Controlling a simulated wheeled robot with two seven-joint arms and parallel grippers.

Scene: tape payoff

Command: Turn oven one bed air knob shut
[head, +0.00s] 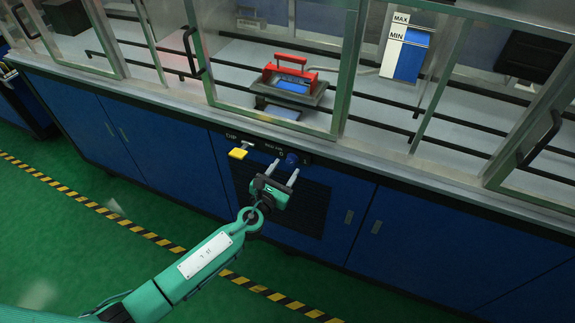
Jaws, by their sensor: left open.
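A dark blue round knob (291,160) sits on the black front strip of the blue cabinet, under a small label that is hard to read. My left gripper (284,169) is open and empty, its two fingers pointing up at the strip just below the knob. The fingertips look close to the knob, but I cannot tell whether they touch it. The knob's exact turn is too small to make out. My right gripper is not in view.
A yellow handle (238,153) marked DIP sticks out left of the knob. Above, a framed glass front (273,60) covers a bench with a red-handled piece (289,70) and a blue MAX/MIN gauge (409,62). Dark rails run along the bench. Green floor (60,235) lies free in front.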

